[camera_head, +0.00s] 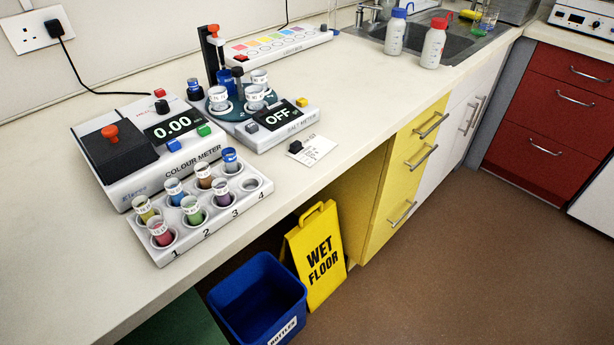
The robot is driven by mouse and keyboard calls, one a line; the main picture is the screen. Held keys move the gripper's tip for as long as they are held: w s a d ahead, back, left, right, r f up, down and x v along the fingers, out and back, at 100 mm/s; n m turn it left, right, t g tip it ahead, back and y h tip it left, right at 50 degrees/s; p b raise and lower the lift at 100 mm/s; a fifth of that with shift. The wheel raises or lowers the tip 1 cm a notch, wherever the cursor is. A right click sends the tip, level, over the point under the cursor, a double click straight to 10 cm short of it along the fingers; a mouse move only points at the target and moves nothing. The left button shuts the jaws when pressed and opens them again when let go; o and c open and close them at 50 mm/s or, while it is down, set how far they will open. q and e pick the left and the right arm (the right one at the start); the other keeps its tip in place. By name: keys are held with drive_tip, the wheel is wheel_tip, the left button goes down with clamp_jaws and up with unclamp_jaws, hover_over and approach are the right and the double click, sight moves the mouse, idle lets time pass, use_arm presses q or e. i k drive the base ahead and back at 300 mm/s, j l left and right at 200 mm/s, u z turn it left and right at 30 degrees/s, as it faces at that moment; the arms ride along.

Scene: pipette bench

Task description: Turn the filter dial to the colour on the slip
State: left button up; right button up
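The white colour meter (172,153) stands at the left of the bench, its display reading 0.00. It has a black lid with a red knob (110,131) and red, blue and green buttons. A second white meter (268,128) to its right reads OFF and carries a round dark-green turntable (238,108) with white-labelled vials. I cannot tell for certain which part is the filter dial. A white slip (319,150) lies flat near the bench's front edge, with a small black object (296,147) at its left end. Its writing is too small to read. Neither gripper is in view.
A white rack (255,190) of several coloured vials stands at the bench's front edge. A strip of colour patches (278,44) lies at the back. Two bottles (433,45) stand by the sink. A blue bin (262,300) and a yellow wet-floor sign (318,258) stand below.

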sight(162, 106)
drive_tip(key=l+u, duration=0.2)
drive_tip(key=u, duration=0.2)
drive_tip(key=i+l+u, duration=0.1)
drive_tip(key=u, duration=0.3)
drive_tip(key=l, duration=0.1)
